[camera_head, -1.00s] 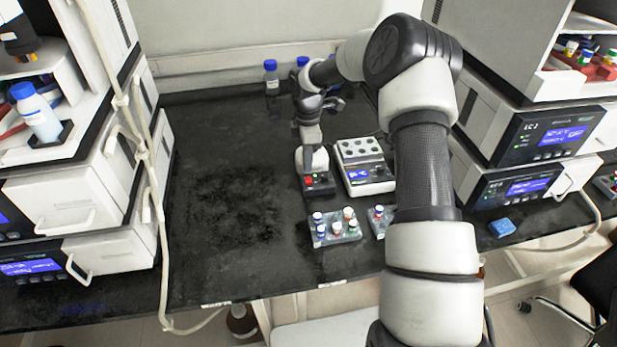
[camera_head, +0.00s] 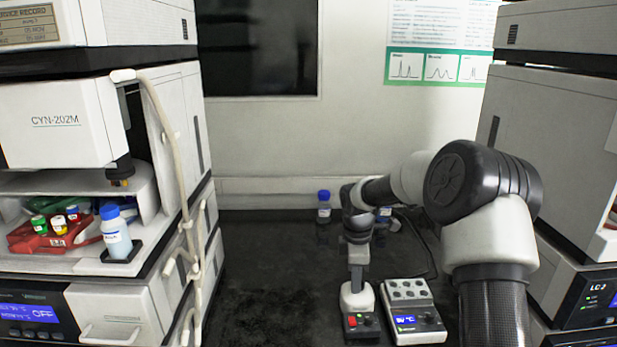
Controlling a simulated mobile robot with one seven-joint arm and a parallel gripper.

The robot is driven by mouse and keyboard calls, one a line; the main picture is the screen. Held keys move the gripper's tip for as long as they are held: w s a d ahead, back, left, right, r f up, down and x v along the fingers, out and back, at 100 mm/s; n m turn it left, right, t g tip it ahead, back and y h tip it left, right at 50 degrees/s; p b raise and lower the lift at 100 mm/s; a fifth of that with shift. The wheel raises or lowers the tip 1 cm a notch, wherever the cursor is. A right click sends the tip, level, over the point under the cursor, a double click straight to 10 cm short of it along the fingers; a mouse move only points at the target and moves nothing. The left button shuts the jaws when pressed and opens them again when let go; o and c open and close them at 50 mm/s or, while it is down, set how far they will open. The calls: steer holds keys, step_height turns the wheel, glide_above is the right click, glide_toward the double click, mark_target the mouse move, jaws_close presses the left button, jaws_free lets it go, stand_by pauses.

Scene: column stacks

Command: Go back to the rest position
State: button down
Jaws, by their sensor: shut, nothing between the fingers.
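My arm reaches in from the lower right over the dark bench (camera_head: 265,262), bent at the elbow. My gripper (camera_head: 357,268) points down at its far end, just above or in front of a small mixer (camera_head: 360,322) with a white top and a red button. I cannot tell whether it touches the mixer. The gripper is small in the view and looks shut and empty.
A heater block (camera_head: 413,318) with a blue display stands right of the mixer. Blue-capped bottles (camera_head: 323,208) stand at the back. Instrument stacks flank the bench at left (camera_head: 100,130) and right (camera_head: 575,150). The bench's left part is clear.

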steer(key=s+r+m+t+p, duration=0.1)
steer(key=s+r+m, duration=0.2)
steer(key=s+r, duration=0.35)
steer(key=s+r+m+t+h+p, duration=0.15)
steer(key=s+r, duration=0.25)
steer(key=r, duration=0.6)
steer(key=s+r+m+p, duration=0.2)
steer(key=s+r+m, duration=0.2)
steer(key=s+r, duration=0.3)
steer(key=s+r+m+t+y+p, duration=0.1)
steer(key=s+r+m, duration=0.2)
steer(key=s, duration=0.5)
steer(key=s+r+m+t+y+p, duration=0.1)
steer(key=s+r+m+p, duration=0.1)
steer(key=s+r+m, duration=0.2)
steer(key=s+m, duration=0.1)
steer(key=s, duration=0.2)
steer(key=shift+s+t, duration=0.35)
steer(key=shift+s, duration=0.05)
